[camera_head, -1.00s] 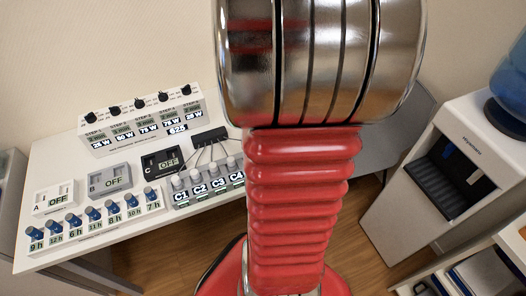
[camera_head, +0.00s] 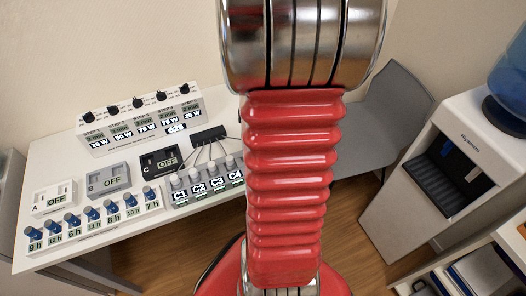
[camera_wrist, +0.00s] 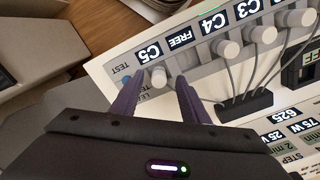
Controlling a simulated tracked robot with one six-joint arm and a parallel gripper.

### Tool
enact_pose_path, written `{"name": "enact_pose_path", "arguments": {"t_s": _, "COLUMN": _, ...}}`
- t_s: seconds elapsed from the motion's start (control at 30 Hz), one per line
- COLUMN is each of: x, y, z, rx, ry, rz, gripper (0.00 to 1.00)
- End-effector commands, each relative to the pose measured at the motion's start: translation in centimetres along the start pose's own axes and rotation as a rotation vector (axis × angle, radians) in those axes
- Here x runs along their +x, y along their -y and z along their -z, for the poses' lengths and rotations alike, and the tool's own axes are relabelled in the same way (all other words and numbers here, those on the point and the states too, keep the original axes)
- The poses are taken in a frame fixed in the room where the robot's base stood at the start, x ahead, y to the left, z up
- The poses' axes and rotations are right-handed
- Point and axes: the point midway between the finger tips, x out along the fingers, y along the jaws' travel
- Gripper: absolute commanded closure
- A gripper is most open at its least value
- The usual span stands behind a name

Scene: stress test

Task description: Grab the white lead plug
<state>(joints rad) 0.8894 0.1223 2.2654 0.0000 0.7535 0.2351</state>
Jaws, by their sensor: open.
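In the wrist view, my gripper (camera_wrist: 158,88) is open, with its two dark purple fingers pointing up the picture toward a white panel. A white round plug (camera_wrist: 158,75) below the label C5 shows between the fingertips. I cannot tell how deep the fingers reach or whether they touch it. More white plugs (camera_wrist: 227,49) with grey leads stand in a row to the right, by labels C4 and C3. In the head view, white plugs (camera_head: 198,170) stand behind labels C1 to C4. My red arm hides my gripper and the C5 end there.
A black lead block (camera_head: 208,135) sits behind the plugs, and shows in the wrist view (camera_wrist: 245,106). A water dispenser (camera_head: 465,150) stands right.

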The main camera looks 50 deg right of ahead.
Motion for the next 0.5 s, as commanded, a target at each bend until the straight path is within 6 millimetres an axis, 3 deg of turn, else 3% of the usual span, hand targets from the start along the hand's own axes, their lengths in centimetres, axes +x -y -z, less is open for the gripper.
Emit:
{"name": "enact_pose_path", "arguments": {"t_s": 0.4, "x": -0.05, "y": -0.02, "z": -0.01, "rx": 0.001, "ry": 0.0, "rz": 0.0, "gripper": 0.59}}
{"name": "enact_pose_path", "arguments": {"t_s": 0.5, "x": -0.05, "y": -0.03, "z": -0.01, "rx": 0.001, "ry": 0.0, "rz": 0.0, "gripper": 0.65}}
